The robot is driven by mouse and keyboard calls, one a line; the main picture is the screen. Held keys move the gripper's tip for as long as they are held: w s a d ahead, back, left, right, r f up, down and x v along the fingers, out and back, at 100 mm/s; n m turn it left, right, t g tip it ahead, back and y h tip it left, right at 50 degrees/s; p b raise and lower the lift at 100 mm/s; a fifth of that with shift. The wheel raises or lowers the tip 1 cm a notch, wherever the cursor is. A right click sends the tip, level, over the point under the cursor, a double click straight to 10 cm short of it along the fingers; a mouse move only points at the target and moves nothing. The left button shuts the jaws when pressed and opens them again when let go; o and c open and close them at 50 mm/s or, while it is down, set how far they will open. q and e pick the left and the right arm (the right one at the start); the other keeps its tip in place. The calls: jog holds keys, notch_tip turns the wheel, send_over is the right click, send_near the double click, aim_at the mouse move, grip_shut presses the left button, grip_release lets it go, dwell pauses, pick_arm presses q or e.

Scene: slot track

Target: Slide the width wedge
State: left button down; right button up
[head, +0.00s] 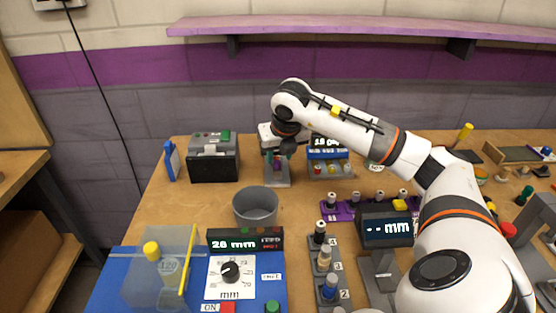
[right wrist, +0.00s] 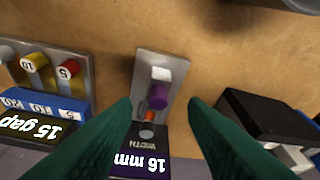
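The width wedge unit shows in the right wrist view as a grey plate (right wrist: 148,62) with a white block (right wrist: 162,74) and a purple knob (right wrist: 158,97). Its dark display box (right wrist: 140,165) reads 16 mm. In the head view the unit's grey base (head: 278,182) stands at the back of the table, partly hidden by my arm. My right gripper (right wrist: 160,106) is open, its two dark green fingers on either side of the purple knob in the picture. I see no contact. In the head view my right gripper (head: 282,146) is above the unit. My left gripper is not in view.
A blue gap box (head: 328,154) with several knobs stands just right of the unit. A black box (head: 213,158) stands to its left. A grey bin (head: 256,207) is in front, with a blue panel (head: 193,291) nearer.

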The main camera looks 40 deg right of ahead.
jog(key=v, duration=0.8)
jog(key=shift+s+a+r, duration=0.1)
